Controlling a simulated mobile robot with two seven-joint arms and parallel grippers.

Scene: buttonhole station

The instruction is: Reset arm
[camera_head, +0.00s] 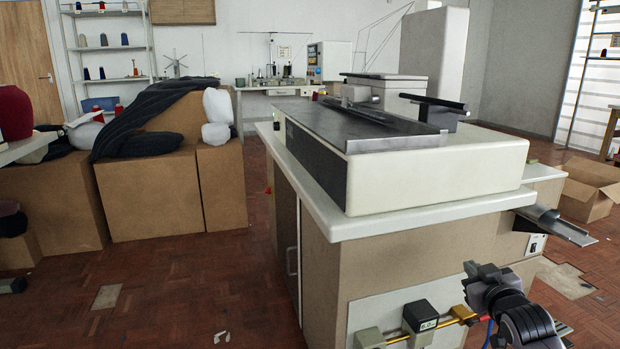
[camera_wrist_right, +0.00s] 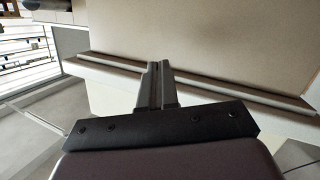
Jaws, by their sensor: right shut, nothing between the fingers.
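My right gripper (camera_head: 470,268) is at the lower right of the head view, on a dark jointed arm that comes in from the bottom edge. It is in front of the panelled side of the buttonhole station (camera_head: 440,165), a cream machine on a wooden cabinet. In the right wrist view the two grey fingers of my right gripper (camera_wrist_right: 157,68) are together, with nothing between them. Beyond them is a flat beige surface with a pale ledge. I cannot tell whether the fingers touch anything. My left gripper is out of view.
A yellow bar with grey blocks and a dark box (camera_head: 420,314) runs along the cabinet's front, close to my right arm. A metal chute (camera_head: 556,224) sticks out at the right. An open cardboard box (camera_head: 590,192) stands behind it. The brick-patterned floor at left (camera_head: 190,285) is mostly clear.

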